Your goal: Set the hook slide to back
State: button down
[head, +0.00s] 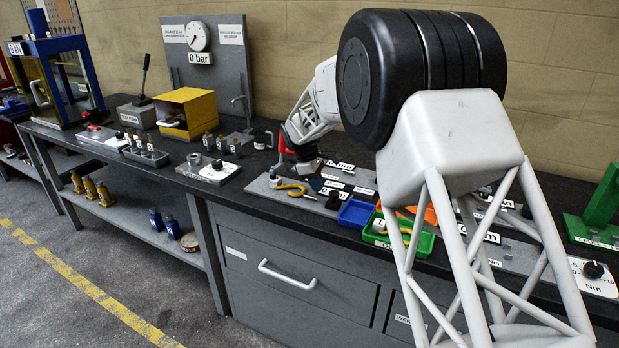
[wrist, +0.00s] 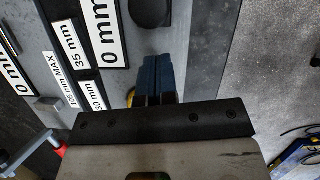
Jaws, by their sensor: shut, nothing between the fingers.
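My gripper (head: 316,184) is low over a grey plate (head: 262,187) on the bench. In the wrist view its blue fingers (wrist: 158,80) are shut together with nothing between them. A yellow hook-shaped piece (head: 291,188) lies on the plate just left of the fingers in the head view. Only a yellow sliver (wrist: 130,98) shows beside the fingers in the wrist view. A black round knob (wrist: 150,11) is just beyond the fingertips, apart from them in the picture. I cannot tell which part is the hook slide or its setting; the gripper hides part of the plate.
White millimetre labels (wrist: 103,30) lie left of the fingers. A red handle (head: 281,142) stands behind the gripper. A blue tray (head: 355,213) and a green tray (head: 420,246) are to the right. A grey block with a white plate (head: 214,172) is to the left.

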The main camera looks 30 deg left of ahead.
aim_at(330, 193)
jog(key=shift+w+d+f, duration=0.15)
jog(key=shift+d+f, duration=0.05)
jog(key=shift+d, duration=0.85)
jog(key=shift+d, duration=0.85)
jog(key=shift+d+f, duration=0.15)
jog(key=shift+d, duration=0.15)
jog(key=shift+a, duration=0.15)
jog(key=shift+a, duration=0.55)
jog(key=a, duration=0.1)
jog(key=a+r, duration=0.1)
jog(key=a, duration=0.1)
jog(key=shift+s+r, duration=0.15)
jog(key=shift+s, duration=0.15)
jog(key=v, duration=0.9)
jog(key=shift+r, duration=0.4)
